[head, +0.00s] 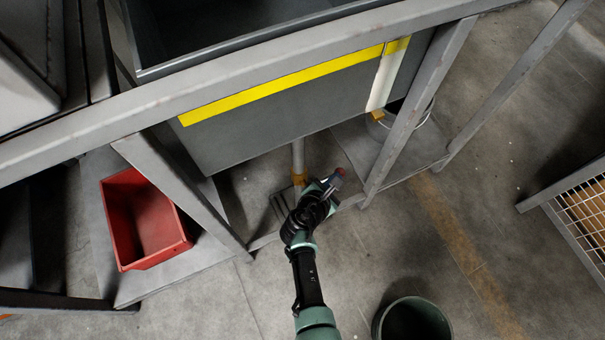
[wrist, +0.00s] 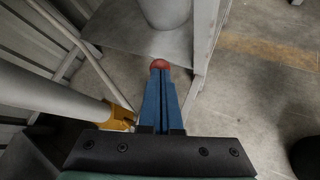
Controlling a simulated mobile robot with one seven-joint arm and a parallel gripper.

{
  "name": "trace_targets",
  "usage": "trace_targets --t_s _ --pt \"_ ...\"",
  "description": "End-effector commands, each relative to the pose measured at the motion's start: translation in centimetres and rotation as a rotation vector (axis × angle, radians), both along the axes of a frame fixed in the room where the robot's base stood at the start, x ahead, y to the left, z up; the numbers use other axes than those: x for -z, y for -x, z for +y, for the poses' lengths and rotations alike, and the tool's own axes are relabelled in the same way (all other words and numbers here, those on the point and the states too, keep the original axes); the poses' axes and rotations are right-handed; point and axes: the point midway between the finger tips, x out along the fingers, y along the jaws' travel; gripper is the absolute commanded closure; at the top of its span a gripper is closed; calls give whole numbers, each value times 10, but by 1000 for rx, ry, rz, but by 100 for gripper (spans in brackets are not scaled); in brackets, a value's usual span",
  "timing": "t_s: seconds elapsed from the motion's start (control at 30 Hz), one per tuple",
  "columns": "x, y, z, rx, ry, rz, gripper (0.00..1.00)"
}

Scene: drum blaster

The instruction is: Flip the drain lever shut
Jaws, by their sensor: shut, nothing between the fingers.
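The drain pipe (head: 298,155) comes down under the grey tank (head: 270,120) and ends in a brass-yellow valve (head: 299,178). In the wrist view the pipe (wrist: 50,92) and valve (wrist: 120,118) lie left of my fingers. A red knob (head: 340,171), apparently the lever's end, shows at my fingertips; in the wrist view the knob (wrist: 160,64) is just beyond them. The lever's bar is hidden, and I cannot tell whether the fingers touch the knob. My gripper (head: 334,181) is shut and empty, its blue fingers (wrist: 161,78) together, to the right of the valve.
A red bin (head: 143,220) stands on the low shelf at left. A bucket (head: 383,124) stands on the shelf at right, behind a slanted frame leg (head: 415,110). A green drum (head: 411,320) is on the floor at front. A wire rack (head: 580,215) is at right.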

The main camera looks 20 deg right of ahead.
Motion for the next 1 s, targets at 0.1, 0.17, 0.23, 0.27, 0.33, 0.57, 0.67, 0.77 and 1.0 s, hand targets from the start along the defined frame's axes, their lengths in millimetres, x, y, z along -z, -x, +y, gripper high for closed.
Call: trace_targets --t_s 0.1,0.17,0.23,0.27,0.33,0.57,0.67,0.77,1.0 --pt "2 0 -7 4 -85 0 100" --pt "6 0 -9 5 -126 1 100" --pt "11 -1 -11 2 -150 5 100" --pt "13 -1 -12 -1 -146 8 100" --pt "17 -1 -15 0 -145 8 100" --pt "32 -1 -23 0 -144 5 100" --pt "36 -2 -26 -1 -143 5 100" --pt "40 -1 -27 -1 -143 7 100" --pt "44 -1 -29 0 -143 6 100"
